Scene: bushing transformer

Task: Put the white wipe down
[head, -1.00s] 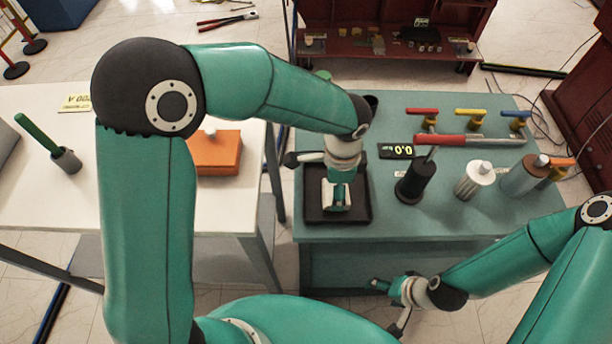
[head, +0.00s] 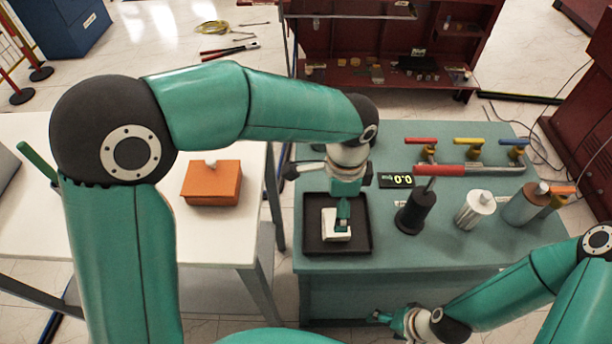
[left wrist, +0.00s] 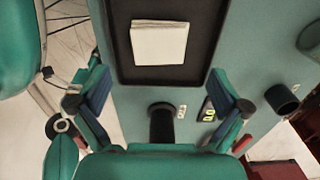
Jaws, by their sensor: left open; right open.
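The white wipe (head: 335,233) is a folded white square lying in the black tray (head: 363,247) on the teal table. In the left wrist view the wipe (left wrist: 159,43) lies flat on the floor of the tray (left wrist: 122,75). My left gripper (head: 343,213) is over the tray and partly hides the wipe in the head view. In the left wrist view its fingers (left wrist: 158,100) are wide apart with nothing between them, and the wipe lies clear of them. My right gripper (head: 388,322) is open and low in front of the table.
An orange box (head: 212,185) stands on the white table at left. Colored valve handles (head: 468,142) line the back.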

